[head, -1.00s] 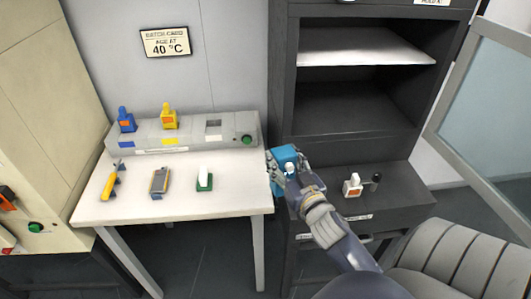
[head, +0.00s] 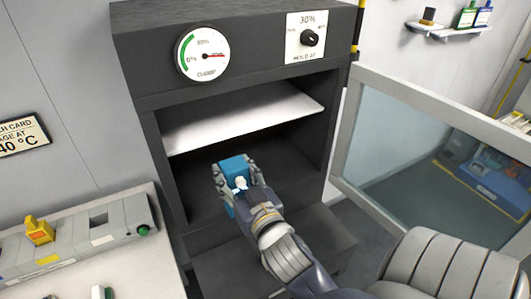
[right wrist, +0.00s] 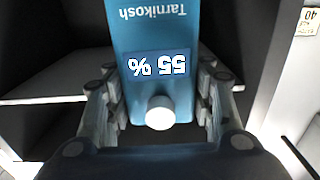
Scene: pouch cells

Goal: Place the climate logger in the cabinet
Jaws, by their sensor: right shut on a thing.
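The climate logger is a blue box (head: 234,165) with a white knob. In the right wrist view the logger (right wrist: 165,65) shows a "55 %" label and the name "Tarnikosh", upside down. My right gripper (head: 236,182) is shut on it, with fingers on both sides. The dark cabinet (head: 150,60) stands open, with a white shelf (head: 245,117) inside. The gripper and logger appear in front of the lower compartment, below the shelf; I cannot tell how far in they are. My left gripper is not in view.
The cabinet's glass door (head: 400,140) is swung open to the right. A gauge (head: 202,54) and a dial (head: 310,38) sit above the opening. A white table (head: 150,280) with a grey rack (head: 75,245) stands at the left.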

